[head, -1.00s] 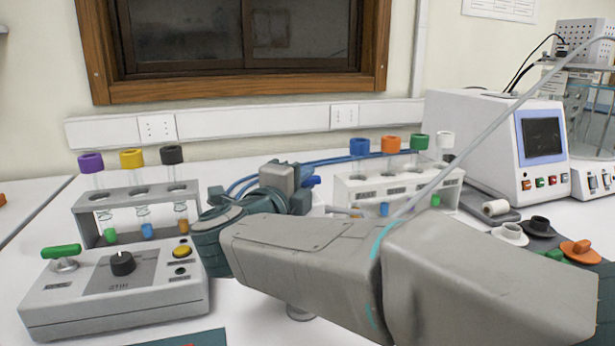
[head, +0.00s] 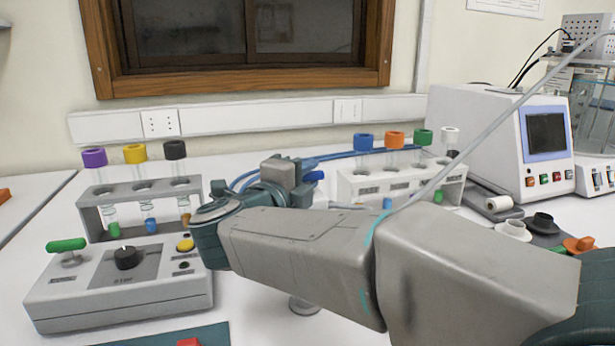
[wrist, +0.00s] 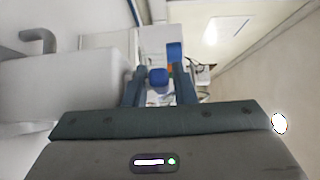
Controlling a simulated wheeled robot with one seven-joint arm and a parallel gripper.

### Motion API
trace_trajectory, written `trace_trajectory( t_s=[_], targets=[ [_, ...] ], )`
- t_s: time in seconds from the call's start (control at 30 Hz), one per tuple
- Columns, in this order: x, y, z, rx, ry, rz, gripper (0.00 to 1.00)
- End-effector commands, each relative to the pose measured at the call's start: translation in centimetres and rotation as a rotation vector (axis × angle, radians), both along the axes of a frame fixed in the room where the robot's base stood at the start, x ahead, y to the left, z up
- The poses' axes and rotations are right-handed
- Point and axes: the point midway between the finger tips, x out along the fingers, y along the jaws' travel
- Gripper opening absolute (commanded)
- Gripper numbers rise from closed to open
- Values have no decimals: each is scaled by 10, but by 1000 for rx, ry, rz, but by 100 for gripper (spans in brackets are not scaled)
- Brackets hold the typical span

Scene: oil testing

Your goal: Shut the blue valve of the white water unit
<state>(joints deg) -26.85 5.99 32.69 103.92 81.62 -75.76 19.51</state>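In the wrist view, the two dark fingers of my gripper (wrist: 160,88) stand apart. A small blue knob (wrist: 158,76), which looks like the blue valve, shows between them; I cannot tell whether either finger touches it. In the head view, a blue piece (head: 313,177) shows just right of my gripper's housing, probably the same valve. The fingertips are hidden there. My forearm and wrist cover most of what lies behind, and I cannot make out the body of the white water unit with certainty.
Blue hoses (head: 330,155) run behind my wrist. A white rack (head: 358,187) with capped tubes stands to the right, a grey rack (head: 90,222) to the left behind a control box (head: 60,303). A white instrument (head: 480,130) stands at the back right.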

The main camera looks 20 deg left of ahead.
Motion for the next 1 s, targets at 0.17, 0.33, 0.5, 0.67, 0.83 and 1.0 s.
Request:
trace_trajectory(
  t_s=[0.17, 0.33, 0.5, 0.67, 0.83, 1.0],
  targets=[
    [-20, 6, 1, 1, -1, 5, 24],
    [-57, 16, 2, 0, -2, 6, 24],
    [-94, 25, 1, 0, -1, 5, 24],
    [-119, 31, 0, 0, 0, 3, 24],
    [-131, 34, 0, -1, 1, 0, 24],
    [-133, 34, 0, -1, 1, 0, 24]
  ],
)
